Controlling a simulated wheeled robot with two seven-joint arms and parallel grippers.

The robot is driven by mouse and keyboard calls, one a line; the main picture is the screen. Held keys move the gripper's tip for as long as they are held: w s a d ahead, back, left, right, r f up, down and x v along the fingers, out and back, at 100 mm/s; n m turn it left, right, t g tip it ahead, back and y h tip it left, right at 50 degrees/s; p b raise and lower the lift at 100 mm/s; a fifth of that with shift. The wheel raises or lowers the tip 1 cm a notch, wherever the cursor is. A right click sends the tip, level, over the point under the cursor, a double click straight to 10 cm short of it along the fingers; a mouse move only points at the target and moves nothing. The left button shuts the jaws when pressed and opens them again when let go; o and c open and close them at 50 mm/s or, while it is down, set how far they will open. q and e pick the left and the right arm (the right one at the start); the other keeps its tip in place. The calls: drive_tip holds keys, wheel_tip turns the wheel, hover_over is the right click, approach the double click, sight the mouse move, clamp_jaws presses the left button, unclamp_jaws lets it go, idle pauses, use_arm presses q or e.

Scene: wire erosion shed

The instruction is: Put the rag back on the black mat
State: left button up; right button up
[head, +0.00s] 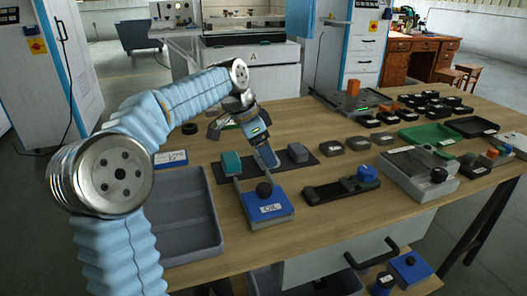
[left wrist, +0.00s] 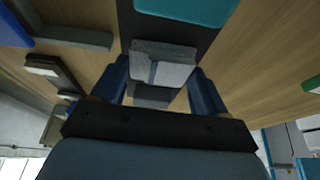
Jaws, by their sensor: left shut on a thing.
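The black mat (head: 221,174) lies on the wooden bench, with a teal block (head: 231,163) at its left and a grey block (head: 298,153) at its right. My left gripper (head: 268,163) points down over the mat between these two blocks. In the left wrist view, the gripper (left wrist: 160,88) is shut on the rag (left wrist: 174,74), a folded light grey pad with a blue stripe. The dark mat (left wrist: 195,40) shows behind it, and the teal block (left wrist: 190,8) lies past it. I cannot tell whether the rag touches the mat. My right gripper is out of view.
A blue box (head: 268,207) with a black knob stands just in front of the mat. A grey tray (head: 185,215) is at the left. A black holder (head: 340,190), a grey device (head: 418,172) and a green tray (head: 427,134) fill the right side. A labelled blue box (head: 170,158) sits behind the tray.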

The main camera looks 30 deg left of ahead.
use_arm(q)
drive_tip(key=o, duration=1)
drive_tip(key=p+v, duration=0.2)
drive_tip(key=v, duration=1)
